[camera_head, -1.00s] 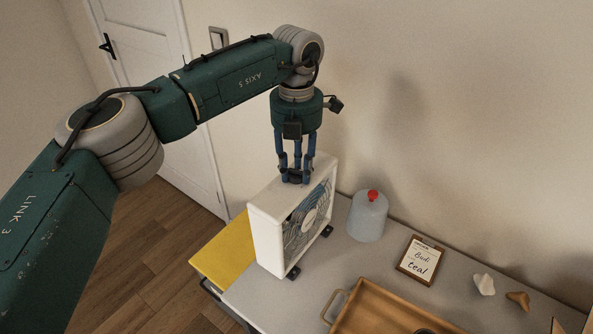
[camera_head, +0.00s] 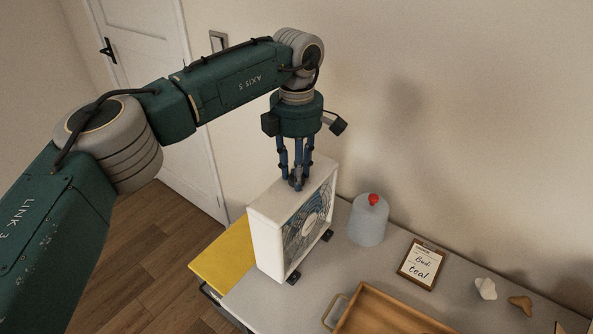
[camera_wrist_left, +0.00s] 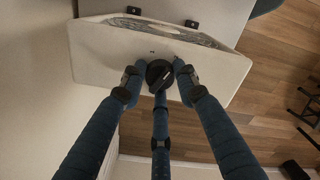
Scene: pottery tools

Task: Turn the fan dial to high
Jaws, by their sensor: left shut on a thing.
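The white box fan (camera_head: 285,222) stands on the grey table, its grille facing right in the head view. The black dial (camera_wrist_left: 160,74) is on the fan's top face and shows in the left wrist view. My left gripper (camera_head: 297,184) points straight down over the fan top. Its blue fingers close around the dial, and in the left wrist view the fingertips (camera_wrist_left: 158,72) meet at the dial's rim. The dial's markings are too small to read. My right gripper is not in view.
A grey jar with a red knob (camera_head: 368,220) stands right of the fan. A framed card (camera_head: 421,263), a wooden tray (camera_head: 385,312) and small pale and brown pieces lie farther right. A yellow board (camera_head: 225,258) is left of the fan.

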